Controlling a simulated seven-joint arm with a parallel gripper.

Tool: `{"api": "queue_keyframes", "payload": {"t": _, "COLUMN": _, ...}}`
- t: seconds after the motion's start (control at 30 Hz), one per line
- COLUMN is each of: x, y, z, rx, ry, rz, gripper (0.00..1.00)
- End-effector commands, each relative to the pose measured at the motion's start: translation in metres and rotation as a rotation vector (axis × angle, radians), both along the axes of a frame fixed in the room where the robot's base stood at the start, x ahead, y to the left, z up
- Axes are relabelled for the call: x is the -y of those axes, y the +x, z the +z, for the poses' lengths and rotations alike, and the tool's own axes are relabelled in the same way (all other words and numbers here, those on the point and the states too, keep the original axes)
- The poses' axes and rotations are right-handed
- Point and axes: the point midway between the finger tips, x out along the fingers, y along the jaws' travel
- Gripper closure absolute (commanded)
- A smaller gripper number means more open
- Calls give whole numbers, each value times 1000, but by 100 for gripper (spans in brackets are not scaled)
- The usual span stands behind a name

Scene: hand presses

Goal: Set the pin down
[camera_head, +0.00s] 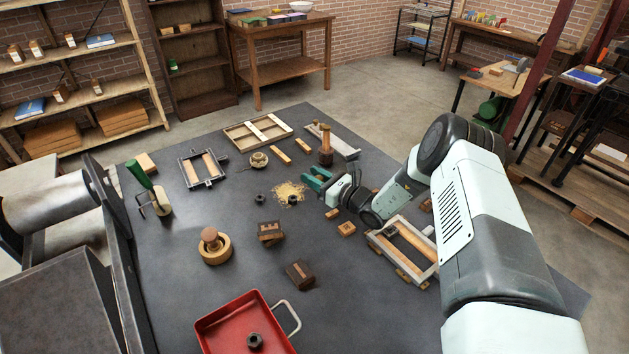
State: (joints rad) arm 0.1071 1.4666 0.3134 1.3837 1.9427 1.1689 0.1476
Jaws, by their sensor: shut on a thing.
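My gripper (314,179), with teal fingers, reaches in from the right above the middle of the dark table (215,292). It is shut on the pin. The pin is too small or too hidden between the fingers to make out its shape or tilt. The fingers are just right of and beyond a patch of yellow shavings (289,192). I cannot tell how high they are above the table.
An upright wooden piece (325,148) stands just beyond my gripper. Small wooden blocks (346,229) and a frame press (410,245) lie below my arm. A red tray (225,325) holds a dark nut. The table's left middle has bare room.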

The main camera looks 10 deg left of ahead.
Motion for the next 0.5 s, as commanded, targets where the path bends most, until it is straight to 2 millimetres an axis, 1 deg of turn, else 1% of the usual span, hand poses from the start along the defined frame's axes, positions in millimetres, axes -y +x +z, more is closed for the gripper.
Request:
{"api": "queue_keyframes", "payload": {"t": 0.03, "x": -1, "y": -1, "z": -8, "rx": -1, "ry": 0, "rz": 0, "gripper": 100}}
{"api": "queue_keyframes", "payload": {"t": 0.1, "x": 0, "y": 0, "z": -12, "rx": 1, "ry": 0, "rz": 0, "gripper": 100}}
{"api": "queue_keyframes", "payload": {"t": 0.33, "x": 0, "y": 0, "z": -12, "rx": 0, "ry": 1, "rz": 0, "gripper": 100}}
{"api": "queue_keyframes", "payload": {"t": 0.43, "x": 0, "y": 0, "z": -15, "rx": 0, "ry": 1, "rz": -1, "gripper": 100}}
{"api": "queue_keyframes", "payload": {"t": 0.47, "x": 0, "y": 0, "z": -15, "rx": 0, "ry": 1, "rz": -1, "gripper": 65}}
{"api": "queue_keyframes", "payload": {"t": 0.5, "x": 0, "y": 0, "z": -15, "rx": 0, "ry": 1, "rz": 0, "gripper": 59}}
